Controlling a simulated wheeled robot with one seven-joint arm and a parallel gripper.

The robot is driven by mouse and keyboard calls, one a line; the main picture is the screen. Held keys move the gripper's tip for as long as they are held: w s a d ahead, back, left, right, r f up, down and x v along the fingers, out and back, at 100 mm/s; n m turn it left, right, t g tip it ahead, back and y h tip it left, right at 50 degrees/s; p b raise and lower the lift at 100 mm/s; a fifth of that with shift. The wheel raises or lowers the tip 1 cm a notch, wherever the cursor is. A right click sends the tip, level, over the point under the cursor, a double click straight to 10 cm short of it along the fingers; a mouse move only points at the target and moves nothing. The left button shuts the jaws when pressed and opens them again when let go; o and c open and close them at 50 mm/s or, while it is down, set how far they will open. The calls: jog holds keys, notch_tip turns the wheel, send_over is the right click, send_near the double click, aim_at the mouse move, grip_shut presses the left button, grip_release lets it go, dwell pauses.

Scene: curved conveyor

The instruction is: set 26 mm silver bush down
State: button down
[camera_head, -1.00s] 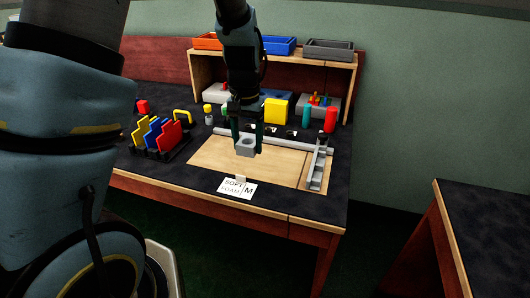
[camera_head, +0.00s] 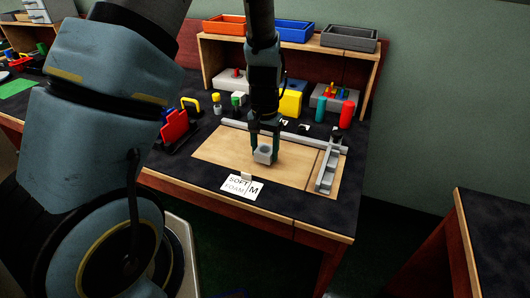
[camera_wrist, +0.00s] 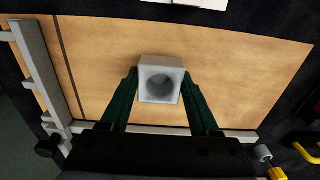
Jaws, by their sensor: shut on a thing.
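The silver bush (camera_head: 265,154) is a pale grey block with a round bore. My gripper (camera_head: 265,145) is shut on it, one finger on each side, over the wooden board (camera_head: 212,152). In the wrist view the bush (camera_wrist: 160,80) sits between my two dark green fingertips (camera_wrist: 160,88), its bore facing the camera. Whether its underside touches the board cannot be told.
A grey rail (camera_head: 275,132) runs along the board's back, and a second grey fixture (camera_head: 328,172) stands at its right. A "SOFT FOAM M" card (camera_head: 242,188) lies at the front edge. Red and teal cylinders, a yellow block (camera_head: 291,102) and a red rack (camera_head: 176,127) stand around.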

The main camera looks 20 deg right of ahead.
jog(key=shift+f, duration=0.7)
jog(key=shift+f, duration=0.2)
jog(key=shift+c, duration=0.6)
grip_release()
